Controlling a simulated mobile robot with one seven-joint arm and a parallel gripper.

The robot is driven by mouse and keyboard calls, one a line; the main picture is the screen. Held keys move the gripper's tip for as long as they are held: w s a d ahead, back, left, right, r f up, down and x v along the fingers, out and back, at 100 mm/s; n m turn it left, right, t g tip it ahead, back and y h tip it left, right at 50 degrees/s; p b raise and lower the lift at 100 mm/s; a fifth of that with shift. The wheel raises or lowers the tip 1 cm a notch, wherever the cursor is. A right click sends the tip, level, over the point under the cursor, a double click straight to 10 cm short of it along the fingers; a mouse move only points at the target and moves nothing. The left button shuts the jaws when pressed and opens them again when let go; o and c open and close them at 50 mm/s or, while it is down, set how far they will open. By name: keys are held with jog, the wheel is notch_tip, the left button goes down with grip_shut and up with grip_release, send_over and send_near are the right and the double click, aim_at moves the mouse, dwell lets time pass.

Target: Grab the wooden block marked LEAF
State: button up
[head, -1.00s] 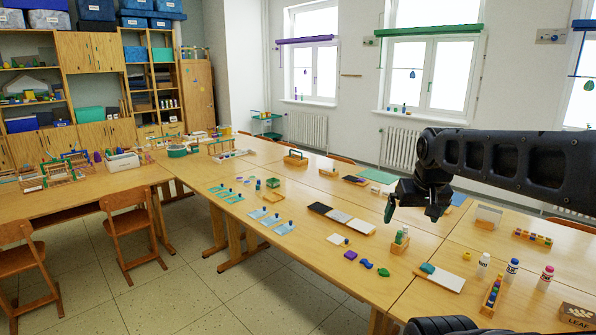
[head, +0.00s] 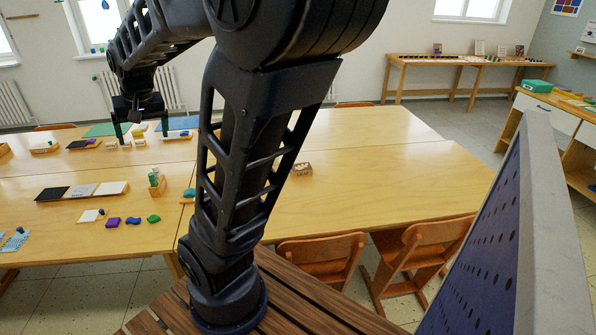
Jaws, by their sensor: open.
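The wooden block marked LEAF (head: 302,170) sits on the light wooden table (head: 390,165), just right of my arm's lower link in the head view. Dark lettering shows faintly on its front side. My gripper (head: 141,130) is at the upper left, open, with its fingers pointing down over the far left part of the table. My own arm stands between the gripper and the block in the picture and hides part of the table.
Left of my arm are a dark-grey-white panel strip (head: 82,190), a purple piece (head: 113,222), a green piece (head: 153,218) and a small holder (head: 157,183). Chairs (head: 320,258) stand at the near edge. A blue perforated panel (head: 490,235) rises at right. The table right of the block is clear.

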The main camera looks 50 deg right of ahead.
jog(key=w+d+f+m+g+h, duration=0.1)
jog(key=w+d+f+m, duration=0.3)
jog(key=d, duration=0.6)
jog(key=w+d+f+m+g, duration=0.1)
jog(key=w+d+f+m, duration=0.35)
jog(key=d, duration=0.65)
jog(key=w+d+f+m+h, duration=0.1)
jog(key=w+d+f+m, duration=0.35)
jog(key=d, duration=0.55)
jog(key=m+g+h, duration=0.1)
jog(key=m+g, duration=0.4)
jog(key=m, duration=0.4)
send_near(301, 167)
jog(key=shift+w+d+f, duration=0.15)
jog(key=shift+w+d, duration=0.05)
jog(key=shift+w, duration=0.15)
jog(key=x, duration=0.5)
jog(key=shift+f, duration=0.1)
jog(key=x, duration=0.4)
jog(key=shift+s+f, duration=0.15)
jog(key=shift+s, duration=0.3)
jog(key=shift+d+f, duration=0.1)
jog(key=shift+f, duration=0.2)
jog(key=shift+f, duration=0.15)
